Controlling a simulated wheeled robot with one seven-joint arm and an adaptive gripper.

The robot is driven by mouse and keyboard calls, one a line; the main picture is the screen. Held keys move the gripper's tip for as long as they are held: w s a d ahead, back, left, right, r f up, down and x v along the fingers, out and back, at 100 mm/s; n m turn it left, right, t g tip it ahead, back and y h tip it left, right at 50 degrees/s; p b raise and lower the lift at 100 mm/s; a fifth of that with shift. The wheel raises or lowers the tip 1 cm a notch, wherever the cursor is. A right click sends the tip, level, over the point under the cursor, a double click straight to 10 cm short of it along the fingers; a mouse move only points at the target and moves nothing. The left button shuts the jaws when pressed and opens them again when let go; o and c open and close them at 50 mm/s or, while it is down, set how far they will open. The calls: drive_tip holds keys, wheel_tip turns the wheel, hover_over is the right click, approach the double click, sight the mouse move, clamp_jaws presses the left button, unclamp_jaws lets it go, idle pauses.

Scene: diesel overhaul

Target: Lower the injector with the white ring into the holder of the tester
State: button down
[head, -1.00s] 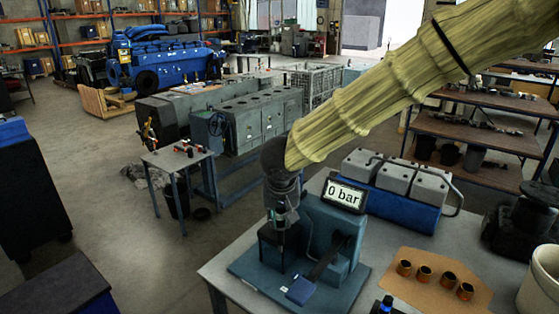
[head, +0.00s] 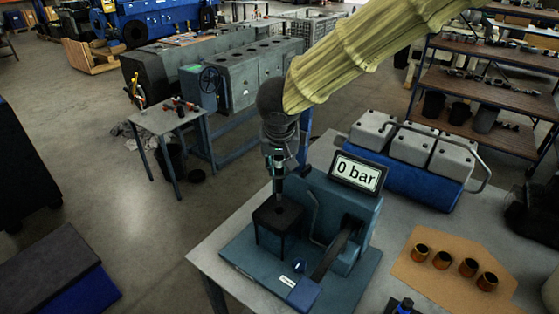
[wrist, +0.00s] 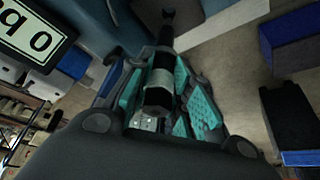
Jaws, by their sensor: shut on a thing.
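My gripper (head: 277,168) hangs above the tester (head: 345,220) with its fingers pointing down. It is shut on the injector (head: 279,188), a thin dark, upright piece. The holder (head: 273,238) is a black, square-topped stand on the tester's blue base. The injector's lower end shows just over the holder's top; I cannot tell whether it touches or enters the opening. In the wrist view my gripper's teal pads (wrist: 160,95) flank the injector, with a pale band (wrist: 158,76) around its body and a dark end beyond. The band's colour is too dim to confirm white.
The tester's screen (head: 358,172) reads 0 bar, close to the right of my gripper. A lever (head: 335,250) stands right of the holder.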

sight(279, 174)
drive_tip(key=b+x, duration=0.1)
drive_tip(key=x, duration=0.1)
drive_tip(key=w+b+x, duration=0.1)
drive_tip(key=b+x, duration=0.1)
drive_tip(key=x, duration=0.1)
drive_tip(key=shift+s+r, duration=0.1)
drive_tip(key=shift+r, duration=0.1)
drive_tip(key=shift+f, duration=0.1)
drive_tip(key=shift+f+p, duration=0.15)
drive_tip(key=shift+p, duration=0.15)
drive_tip(key=shift+s+r, duration=0.2)
drive_tip(key=shift+s, duration=0.75)
drive_tip(key=shift+w+f, duration=0.45)
drive_tip(key=shift+w, duration=0.25)
drive_tip(key=shift+s+r+p, duration=0.35)
drive_tip(key=shift+s+p, duration=0.05)
drive_tip(key=shift+s, duration=0.1)
drive_tip(key=shift+w+f, duration=0.2)
drive_tip(key=shift+s+p, duration=0.1)
drive_tip(key=shift+p, duration=0.3)
